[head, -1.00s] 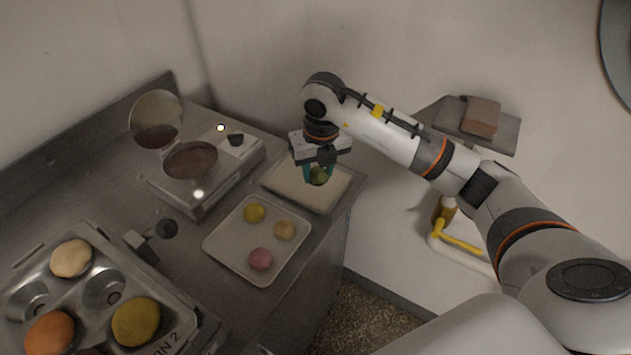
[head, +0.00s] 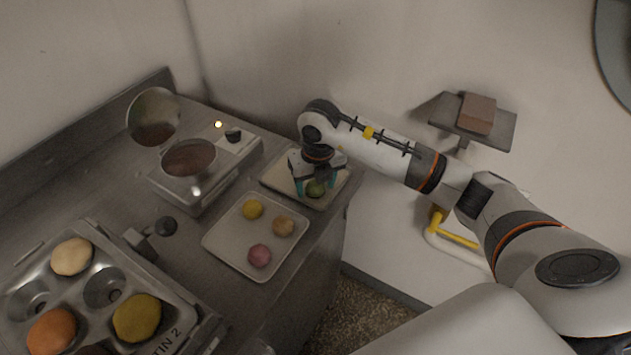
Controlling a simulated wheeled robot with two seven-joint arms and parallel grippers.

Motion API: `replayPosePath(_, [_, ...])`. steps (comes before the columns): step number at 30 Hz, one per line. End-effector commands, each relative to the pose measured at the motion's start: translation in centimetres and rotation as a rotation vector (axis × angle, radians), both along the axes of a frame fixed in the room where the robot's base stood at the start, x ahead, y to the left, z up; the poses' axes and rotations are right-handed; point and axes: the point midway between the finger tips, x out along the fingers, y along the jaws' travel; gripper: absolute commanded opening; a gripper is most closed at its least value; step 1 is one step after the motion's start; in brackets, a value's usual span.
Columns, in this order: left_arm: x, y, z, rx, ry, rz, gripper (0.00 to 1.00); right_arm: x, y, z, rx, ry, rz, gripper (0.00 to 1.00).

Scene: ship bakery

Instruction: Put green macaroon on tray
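The green macaroon (head: 316,188) is at the far tray (head: 277,181), low over or resting on its surface near the front edge. My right gripper (head: 316,186) is just above the tray with its teal fingers pointing down on either side of the macaroon. The fingers look spread, with a gap to the macaroon, so the gripper appears open. It hides part of the tray. My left gripper is not in view.
A nearer tray (head: 231,251) holds a yellow macaroon (head: 252,209), a tan one (head: 283,226) and a pink one (head: 259,255). An open waffle iron (head: 189,199) stands to the left. A muffin tin (head: 184,323) with buns is at the lower left.

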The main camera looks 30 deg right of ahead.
Motion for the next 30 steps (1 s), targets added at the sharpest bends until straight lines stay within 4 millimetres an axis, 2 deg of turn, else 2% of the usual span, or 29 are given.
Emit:
replayPosePath(7, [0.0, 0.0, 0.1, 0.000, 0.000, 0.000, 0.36, 0.0, 0.0, 0.1, 0.000, 0.000, 0.000, 0.61])
replayPosePath(11, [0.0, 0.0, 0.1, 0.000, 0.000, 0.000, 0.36, 0.0, 0.0, 0.8, 0.001, -0.003, 0.000, 0.61])
replayPosePath(14, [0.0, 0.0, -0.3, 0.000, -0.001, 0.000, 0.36, -0.1, 0.0, 2.3, 0.000, -0.006, 0.001, 0.61])
replayPosePath(24, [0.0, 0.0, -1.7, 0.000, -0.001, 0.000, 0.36, -1.0, 0.1, 9.4, -0.001, -0.006, -0.001, 0.61])
replayPosePath(30, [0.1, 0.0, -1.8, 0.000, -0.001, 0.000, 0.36, -1.3, 0.1, 11.8, 0.000, -0.003, -0.001, 0.61])
